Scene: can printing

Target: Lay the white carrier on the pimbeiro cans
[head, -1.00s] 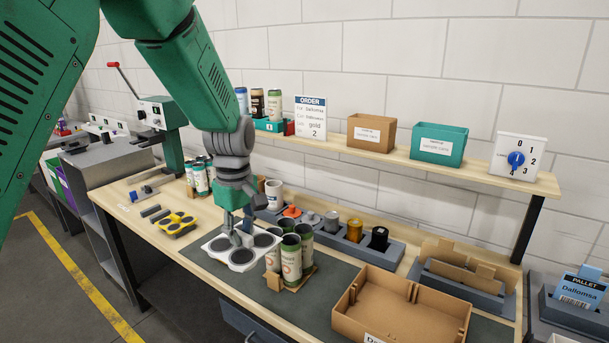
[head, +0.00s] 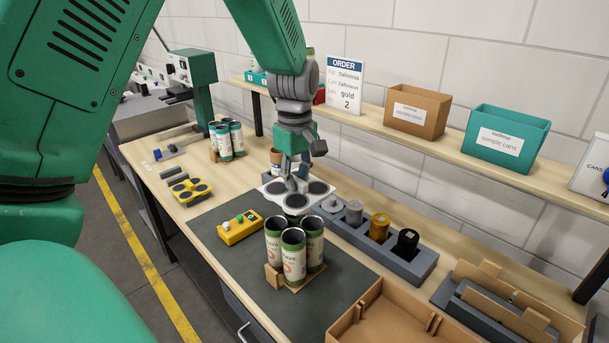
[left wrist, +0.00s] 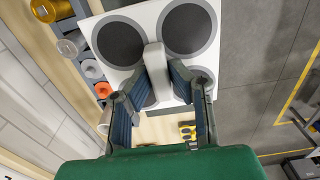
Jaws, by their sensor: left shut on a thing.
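The white carrier (head: 308,195) is a flat plate with dark round spots and a raised middle grip. My left gripper (head: 292,183) is shut on that grip and holds the carrier level above the bench. In the left wrist view the carrier (left wrist: 148,20) fills the upper middle, with the fingers (left wrist: 155,82) on both sides of its grip. Green-and-cream cans (head: 293,256) stand upright in a cardboard holder on the dark mat. The carrier is behind and above them, apart from the front cans; the rear can is partly hidden. Their label name is too small to read.
A yellow box with buttons (head: 240,228) lies left of the cans. A grey block with colored pieces (head: 395,262) is at the right. A cardboard tray (head: 385,325) is in front right. More cans (head: 236,139) stand farther back. A shelf (head: 450,160) runs along the wall.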

